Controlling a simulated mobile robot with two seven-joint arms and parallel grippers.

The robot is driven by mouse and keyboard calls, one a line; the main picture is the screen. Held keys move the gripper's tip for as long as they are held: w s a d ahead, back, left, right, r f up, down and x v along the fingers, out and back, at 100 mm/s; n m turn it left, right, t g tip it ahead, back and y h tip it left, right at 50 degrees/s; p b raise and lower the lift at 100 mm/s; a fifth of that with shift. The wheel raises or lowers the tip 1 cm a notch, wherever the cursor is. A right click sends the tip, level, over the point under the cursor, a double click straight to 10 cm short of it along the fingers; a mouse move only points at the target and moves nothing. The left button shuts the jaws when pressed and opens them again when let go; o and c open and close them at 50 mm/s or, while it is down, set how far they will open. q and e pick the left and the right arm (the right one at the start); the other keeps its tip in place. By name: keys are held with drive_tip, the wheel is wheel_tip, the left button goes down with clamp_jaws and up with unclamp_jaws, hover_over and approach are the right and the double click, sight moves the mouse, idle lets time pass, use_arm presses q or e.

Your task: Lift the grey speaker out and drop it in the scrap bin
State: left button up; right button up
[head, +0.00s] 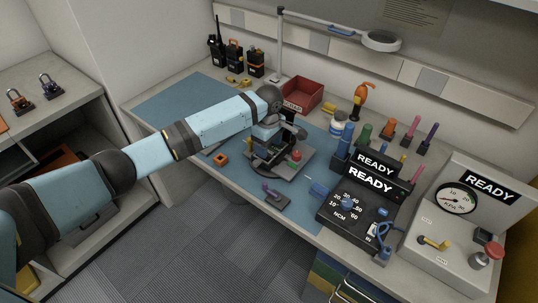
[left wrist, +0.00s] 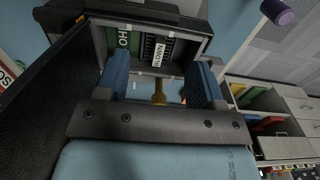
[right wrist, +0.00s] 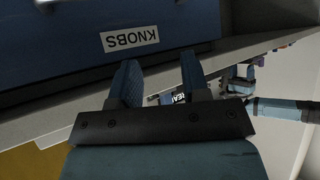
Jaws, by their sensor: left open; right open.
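My left gripper (head: 290,130) is over the work fixture (head: 299,169) on the blue mat. In the left wrist view the gripper (left wrist: 160,88) is open, with blue fingers either side of a small brass-coloured post (left wrist: 159,92). Just beyond is an open dark housing (left wrist: 100,40) holding a green board (left wrist: 124,42) and a part with a white label (left wrist: 163,52). I cannot make out the grey speaker for certain. The red scrap bin (head: 308,92) stands behind the gripper. My right gripper (right wrist: 158,82) is open and empty near a blue drawer (right wrist: 80,35) labelled KNOBS.
Several radios (head: 233,54) stand at the back left. A black NCM box (head: 345,220) and a grey gauge station (head: 450,245) fill the right. The left mat (head: 180,103) is largely clear.

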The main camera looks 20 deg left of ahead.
sight(269, 154)
use_arm(q)
drive_tip(key=shift+f, duration=1.35)
drive_tip(key=shift+w, duration=0.1)
clamp_jaws()
drive_tip(key=shift+r, duration=0.1)
